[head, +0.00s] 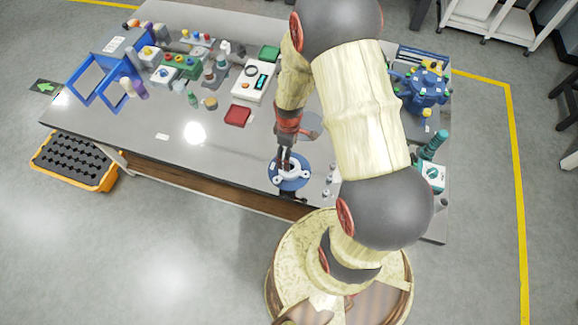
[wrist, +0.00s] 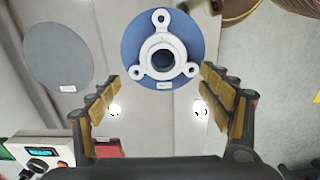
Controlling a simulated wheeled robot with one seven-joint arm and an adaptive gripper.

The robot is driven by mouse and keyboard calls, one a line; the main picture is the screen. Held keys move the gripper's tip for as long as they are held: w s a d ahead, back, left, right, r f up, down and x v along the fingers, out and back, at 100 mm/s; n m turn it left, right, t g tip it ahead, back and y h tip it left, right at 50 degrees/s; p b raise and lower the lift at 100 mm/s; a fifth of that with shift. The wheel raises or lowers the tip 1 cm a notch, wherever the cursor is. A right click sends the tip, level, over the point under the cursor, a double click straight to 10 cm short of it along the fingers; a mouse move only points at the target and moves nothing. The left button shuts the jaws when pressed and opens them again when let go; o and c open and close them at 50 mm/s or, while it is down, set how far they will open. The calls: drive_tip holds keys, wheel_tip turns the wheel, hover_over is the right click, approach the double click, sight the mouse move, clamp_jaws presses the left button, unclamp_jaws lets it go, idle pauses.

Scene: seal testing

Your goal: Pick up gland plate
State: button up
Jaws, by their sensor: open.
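The gland plate (wrist: 149,47) is a white ring with three lugs and a dark central bore. It lies on a round blue mat (wrist: 190,24) in the wrist view. In the head view the gland plate (head: 297,172) sits on the blue mat (head: 289,186) near the table's front edge, partly covered by my gripper. My gripper (head: 287,166) is above it, pointing down. In the wrist view my gripper (wrist: 161,92) is open and empty, with the fingers wide apart on either side. The plate lies ahead of the fingertips, between their lines.
A grey disc (wrist: 58,55) lies beside the blue mat. A red block (head: 238,115), a white tester (head: 254,80), blue frames (head: 97,79) and small bottles stand on the table (head: 160,160). A blue pump (head: 427,88) is at the right. An orange crate (head: 73,161) is on the floor.

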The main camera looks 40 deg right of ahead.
drive_tip(key=f, duration=0.3)
drive_tip(key=f+b, duration=0.1)
drive_tip(key=f, duration=0.4)
drive_tip(key=shift+s+a+f, duration=0.1)
drive_tip(key=shift+s+f, duration=0.2)
drive_tip(key=shift+f, duration=0.1)
drive_tip(key=shift+c, duration=1.2)
drive_tip(key=shift+s, duration=0.1)
drive_tip(key=c, duration=1.3)
drive_tip(key=shift+r, duration=0.1)
